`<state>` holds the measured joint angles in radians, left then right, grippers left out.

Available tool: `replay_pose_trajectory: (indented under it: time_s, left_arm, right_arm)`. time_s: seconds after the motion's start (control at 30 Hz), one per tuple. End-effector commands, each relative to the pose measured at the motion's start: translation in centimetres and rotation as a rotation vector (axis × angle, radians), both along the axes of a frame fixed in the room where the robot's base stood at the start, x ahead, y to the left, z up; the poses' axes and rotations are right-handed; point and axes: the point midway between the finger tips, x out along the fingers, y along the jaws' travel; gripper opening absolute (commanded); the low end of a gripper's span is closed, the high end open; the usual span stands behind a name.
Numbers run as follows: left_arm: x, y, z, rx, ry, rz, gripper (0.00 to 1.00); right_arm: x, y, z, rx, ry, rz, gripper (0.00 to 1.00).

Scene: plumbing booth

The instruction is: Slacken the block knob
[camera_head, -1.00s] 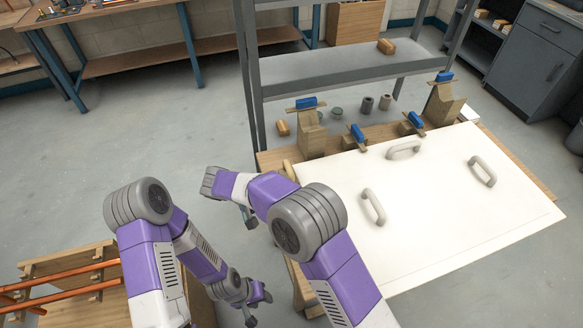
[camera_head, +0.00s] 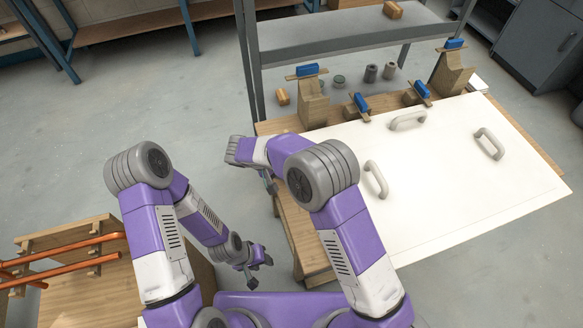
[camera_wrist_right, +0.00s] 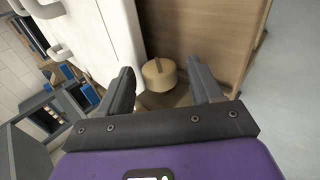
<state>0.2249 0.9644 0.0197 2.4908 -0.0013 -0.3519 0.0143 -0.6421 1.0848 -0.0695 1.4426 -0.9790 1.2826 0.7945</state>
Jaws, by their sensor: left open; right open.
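A round beige knob (camera_wrist_right: 158,76) with a raised bar on its face shows in the right wrist view, low beside the wooden panel. My right gripper (camera_wrist_right: 161,92) is open, with one finger on either side of the knob in that picture. I cannot tell whether either finger touches it. In the head view the right gripper (camera_head: 268,183) is small and partly hidden by its arm at the table's left edge, and the knob is not visible. My left gripper (camera_head: 254,262) is open and empty, hanging low left of the table.
A large white panel (camera_head: 440,190) with several handles lies on the wooden table. Wooden blocks (camera_head: 314,108) with blue-topped pieces stand along its back edge. A grey shelf rack (camera_head: 320,48) is behind. Copper pipes (camera_head: 65,255) on a wooden stand are at left. Floor between is clear.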

Motion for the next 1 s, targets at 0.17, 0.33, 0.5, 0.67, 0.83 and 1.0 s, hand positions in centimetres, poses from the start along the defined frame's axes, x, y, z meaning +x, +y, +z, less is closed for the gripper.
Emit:
replay_pose_trajectory:
  time_s: [0.17,0.33,0.5,0.67,0.83,1.0]
  left_arm:
    - [0.0,0.0,0.0,0.0,0.0,0.0,0.43]
    - [0.0,0.0,0.0,0.0,0.0,0.0,0.43]
    - [0.0,0.0,0.0,0.0,0.0,0.0,0.43]
    - [0.0,0.0,-0.2,0.0,0.0,0.0,0.43]
    - [0.0,0.0,-0.7,0.0,0.0,0.0,0.43]
    - [0.0,0.0,-1.6,0.0,0.0,0.0,0.43]
  right_arm:
    - [0.0,0.0,0.0,0.0,0.001,-0.001,0.52]
    - [0.0,0.0,0.0,0.0,0.001,-0.001,0.26]
    - [0.0,0.0,0.0,-0.001,0.0,-0.001,0.09]
    - [0.0,0.0,-0.1,-0.019,-0.005,0.0,0.09]
    - [-0.1,0.2,-0.3,-0.081,-0.025,0.002,0.09]
    - [-0.1,0.4,-0.6,-0.192,-0.062,0.003,0.09]
